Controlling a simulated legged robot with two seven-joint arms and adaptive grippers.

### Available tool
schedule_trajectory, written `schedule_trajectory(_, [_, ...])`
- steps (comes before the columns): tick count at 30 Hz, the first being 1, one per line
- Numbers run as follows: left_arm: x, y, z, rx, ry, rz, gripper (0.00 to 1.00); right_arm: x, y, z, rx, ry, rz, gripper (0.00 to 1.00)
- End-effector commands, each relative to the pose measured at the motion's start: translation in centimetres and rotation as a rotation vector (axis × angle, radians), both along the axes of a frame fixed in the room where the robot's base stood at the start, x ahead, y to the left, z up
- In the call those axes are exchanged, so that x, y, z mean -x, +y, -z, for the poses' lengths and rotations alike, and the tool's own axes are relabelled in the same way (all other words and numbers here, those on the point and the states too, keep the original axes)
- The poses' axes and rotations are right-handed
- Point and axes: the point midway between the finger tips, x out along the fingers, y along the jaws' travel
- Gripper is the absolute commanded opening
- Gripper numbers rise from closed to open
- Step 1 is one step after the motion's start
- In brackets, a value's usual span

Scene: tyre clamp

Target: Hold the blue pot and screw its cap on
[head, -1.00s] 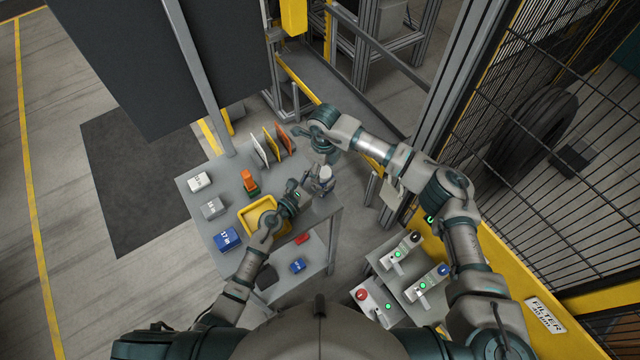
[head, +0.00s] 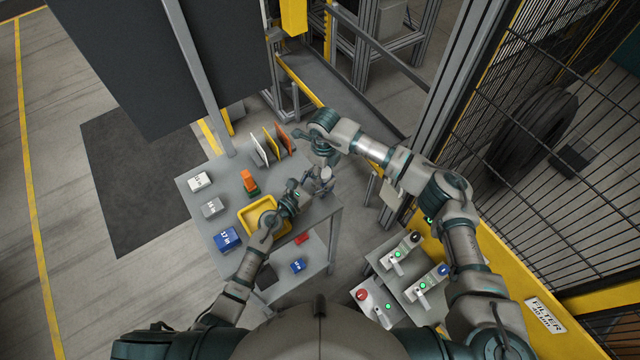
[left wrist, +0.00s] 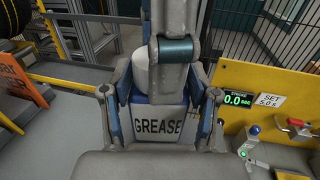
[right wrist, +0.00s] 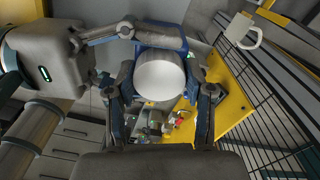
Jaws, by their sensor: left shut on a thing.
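The blue pot (left wrist: 160,125) has a pale label reading GREASE and stands roughly upright in the left wrist view. My left gripper (left wrist: 162,118) is shut on it, one finger at each side, and holds it near the right edge of the table. The white cap (right wrist: 160,80) shows from above in the right wrist view, over the pot; it also shows at the pot's top in the left wrist view (left wrist: 142,76). I cannot tell how far it is seated. My right gripper (right wrist: 162,98) is open, its fingers on both sides of the cap with small gaps.
The grey table (head: 200,175) holds a yellow tray (head: 248,217), labelled boxes, an orange and green item (head: 250,182), and upright panels (head: 270,145). Control boxes (head: 400,255) stand at the lower right. A yellow-framed fence (head: 540,130) is on the right.

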Motion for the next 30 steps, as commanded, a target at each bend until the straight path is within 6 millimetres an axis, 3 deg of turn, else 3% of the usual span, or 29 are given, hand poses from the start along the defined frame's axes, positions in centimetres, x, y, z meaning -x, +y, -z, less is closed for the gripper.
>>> schedule_trajectory(1, [0.0,0.0,0.0,0.000,0.000,0.001,0.00,-0.1,-0.1,0.0,0.001,-0.001,0.002,0.68])
schedule_trajectory(3, [0.0,0.0,0.0,0.000,0.000,0.001,0.00,0.0,-0.1,0.0,0.001,-0.001,0.002,0.80])
schedule_trajectory(14, [0.0,0.0,0.0,0.000,0.000,0.000,0.00,0.0,0.0,-0.4,0.001,-0.001,0.001,0.80])
schedule_trajectory(17, [0.0,0.0,0.0,0.000,0.000,0.000,0.00,-0.1,0.0,-1.6,0.000,-0.004,0.000,0.80])
schedule_trajectory(30, [0.0,0.0,0.0,0.000,0.000,0.000,0.00,-0.2,0.0,-10.1,0.001,-0.001,0.001,0.80])
